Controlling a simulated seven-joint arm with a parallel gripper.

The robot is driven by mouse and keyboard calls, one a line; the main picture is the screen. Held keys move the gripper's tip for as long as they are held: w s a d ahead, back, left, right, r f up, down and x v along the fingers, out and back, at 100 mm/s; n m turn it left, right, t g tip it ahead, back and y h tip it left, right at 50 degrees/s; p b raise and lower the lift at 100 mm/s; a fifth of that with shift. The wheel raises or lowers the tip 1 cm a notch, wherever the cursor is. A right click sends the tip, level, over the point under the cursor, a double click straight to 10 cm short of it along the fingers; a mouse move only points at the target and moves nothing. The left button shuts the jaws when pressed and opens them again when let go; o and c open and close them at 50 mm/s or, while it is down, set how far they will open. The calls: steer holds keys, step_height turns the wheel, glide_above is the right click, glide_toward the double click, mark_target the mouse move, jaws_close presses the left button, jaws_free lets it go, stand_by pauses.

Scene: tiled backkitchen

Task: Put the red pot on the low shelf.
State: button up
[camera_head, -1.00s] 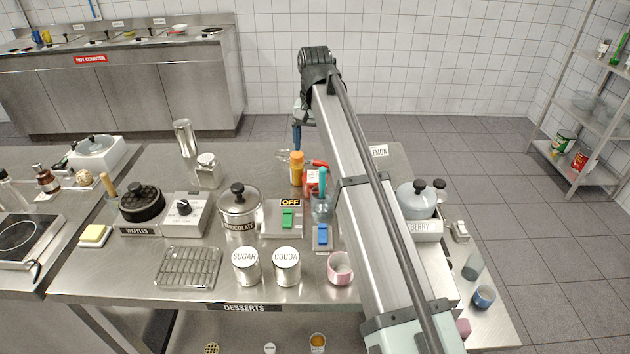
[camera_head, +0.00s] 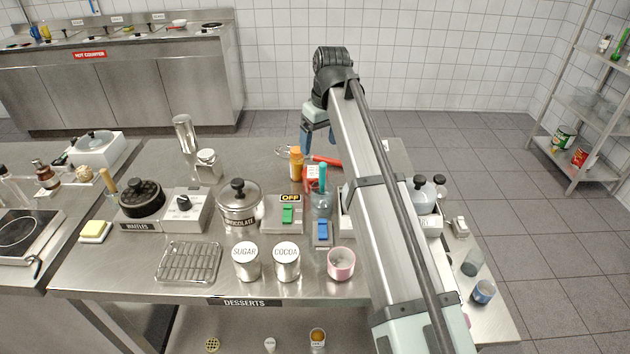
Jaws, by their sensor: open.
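No thing that I can clearly make out as a red pot shows. A small red object with a pale label (camera_head: 311,174) stands on the desserts table, behind the turquoise-handled tool; its full shape is hidden. My gripper (camera_head: 318,135), with blue fingers, is open and empty above the far part of the table, beyond the red object. A low shelf under the desserts table (camera_head: 245,340) shows at the bottom edge, holding several small items.
My arm hides part of the table's right side.

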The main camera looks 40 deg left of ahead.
mark_target(315, 172)
steer(key=f, duration=0.4)
steer(key=a+f+n, duration=0.1)
steer(key=f, duration=0.4)
steer(key=a+f+n, duration=0.1)
steer(key=f, duration=0.3)
steer(key=shift+f, duration=0.35)
steer(key=c, duration=1)
steer(key=shift+r, duration=0.15)
step_height(315, 172, up, 18)
